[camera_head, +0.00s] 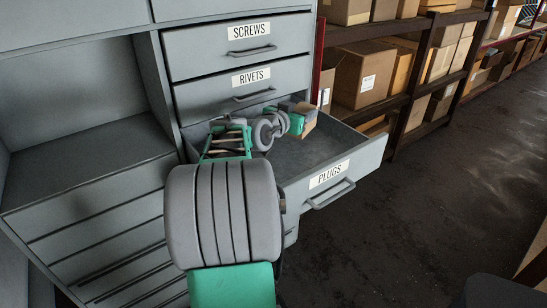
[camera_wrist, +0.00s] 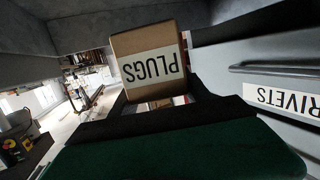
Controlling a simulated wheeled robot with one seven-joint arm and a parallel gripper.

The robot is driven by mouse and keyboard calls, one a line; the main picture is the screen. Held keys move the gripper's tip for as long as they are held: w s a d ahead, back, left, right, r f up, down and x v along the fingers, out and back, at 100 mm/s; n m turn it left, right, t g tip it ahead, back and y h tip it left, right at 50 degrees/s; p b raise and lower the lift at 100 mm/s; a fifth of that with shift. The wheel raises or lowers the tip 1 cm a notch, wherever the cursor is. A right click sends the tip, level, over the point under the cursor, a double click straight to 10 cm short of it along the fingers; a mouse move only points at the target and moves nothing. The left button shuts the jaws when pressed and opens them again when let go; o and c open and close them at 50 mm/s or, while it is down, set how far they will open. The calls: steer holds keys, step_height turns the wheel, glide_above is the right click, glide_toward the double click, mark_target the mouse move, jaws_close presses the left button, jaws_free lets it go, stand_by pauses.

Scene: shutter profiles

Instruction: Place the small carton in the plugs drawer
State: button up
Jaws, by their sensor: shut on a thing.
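The small carton (camera_wrist: 148,62) is brown with a white label reading PLUGS, upside down in the wrist view. My gripper (camera_wrist: 163,98) is shut on it, a dark finger at each side. In the head view the carton (camera_head: 309,124) shows in part beside my green gripper body (camera_head: 297,112), over the back right part of the plugs drawer. The plugs drawer (camera_head: 322,184) is pulled out, with its labelled front and handle facing right. The visible part of its grey floor is bare. I cannot tell the carton's height above that floor.
The rivets drawer (camera_head: 243,88) and screws drawer (camera_head: 240,46) are shut just above the open drawer; the rivets front (camera_wrist: 275,75) is close in the wrist view. Shelves with cartons (camera_head: 363,75) stand behind to the right.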

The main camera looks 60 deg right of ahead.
step_height(320, 180, down, 10)
steer(key=shift+r, duration=0.1)
steer(key=o, duration=1.7)
steer(key=shift+c, duration=0.2)
steer(key=shift+a+r, duration=0.15)
steer(key=shift+a, duration=0.1)
steer(key=b+v, duration=0.1)
steer(key=v, duration=1)
steer(key=shift+s+a+r, duration=0.1)
steer(key=shift+a+r, duration=0.05)
steer(key=shift+a, duration=0.1)
